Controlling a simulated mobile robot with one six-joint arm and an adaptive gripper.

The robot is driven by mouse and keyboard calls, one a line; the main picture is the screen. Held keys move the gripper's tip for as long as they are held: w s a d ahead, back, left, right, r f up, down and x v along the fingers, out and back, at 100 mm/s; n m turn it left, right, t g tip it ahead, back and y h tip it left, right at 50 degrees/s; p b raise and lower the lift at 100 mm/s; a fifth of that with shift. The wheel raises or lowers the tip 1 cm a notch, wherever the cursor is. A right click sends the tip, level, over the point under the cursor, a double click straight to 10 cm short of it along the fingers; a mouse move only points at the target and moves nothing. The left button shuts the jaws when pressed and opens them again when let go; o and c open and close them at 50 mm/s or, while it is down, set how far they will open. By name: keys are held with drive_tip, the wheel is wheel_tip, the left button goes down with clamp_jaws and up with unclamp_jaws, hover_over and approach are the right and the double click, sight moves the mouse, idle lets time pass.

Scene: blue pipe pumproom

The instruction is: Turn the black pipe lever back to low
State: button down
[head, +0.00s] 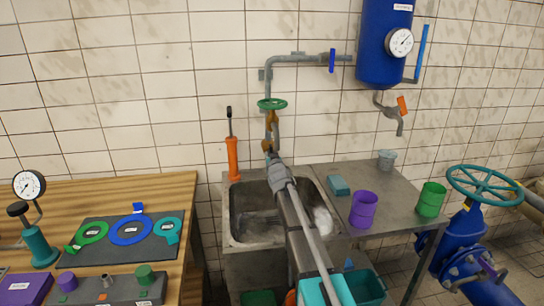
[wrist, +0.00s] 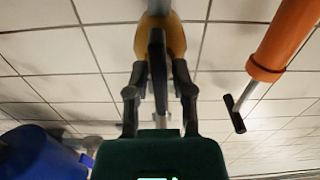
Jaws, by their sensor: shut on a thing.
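The black pipe lever (wrist: 157,60) shows in the wrist view as a dark upright bar between the fingers of my gripper (wrist: 159,85). My gripper is shut on it. Behind the lever is a brass-yellow valve body (wrist: 174,38) on a grey pipe. In the head view my gripper (head: 270,152) is at the brass valve (head: 271,117), below the green handwheel (head: 272,103) and above the sink. The lever cannot be made out clearly there. Any low marking is not visible.
An orange hand pump (head: 232,158) stands left of the valve, close to my gripper; it also shows in the wrist view (wrist: 288,38). A blue tank (head: 385,45) hangs at upper right. The sink (head: 232,215) lies below my arm. Purple and green cups stand on the right counter.

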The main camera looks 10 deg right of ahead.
drive_tip(key=c, duration=0.7)
unclamp_jaws()
drive_tip(key=s, duration=1.2)
